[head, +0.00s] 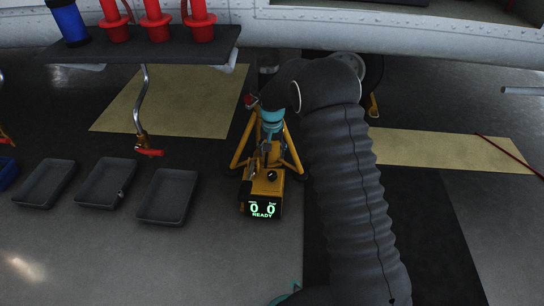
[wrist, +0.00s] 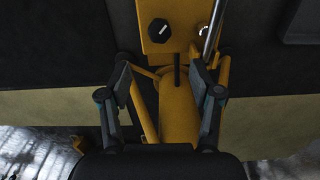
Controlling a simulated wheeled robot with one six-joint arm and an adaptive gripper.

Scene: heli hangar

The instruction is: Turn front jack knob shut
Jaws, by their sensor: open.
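The yellow jack (head: 262,190) stands on the floor on splayed legs, its front box showing a lit "0 0 READY" display (head: 262,209). In the wrist view a black knob (wrist: 158,31) with a white mark sits on the jack's yellow box (wrist: 180,12), at the top of the picture. My gripper (wrist: 163,72) is open, its two fingers apart, with the jack's yellow body and a thin dark rod between them in the picture. The knob lies beyond the fingertips, and I see no contact with it. In the head view my gripper (head: 270,128) hangs over the jack, hiding its upper part.
A metal lever (wrist: 212,28) rises right of the knob. Several grey trays (head: 168,196) lie on the floor to the left. A dark shelf (head: 150,45) with red cylinders stands behind them, with a red-handled pipe (head: 143,110) hanging below. The white aircraft belly (head: 420,35) is overhead.

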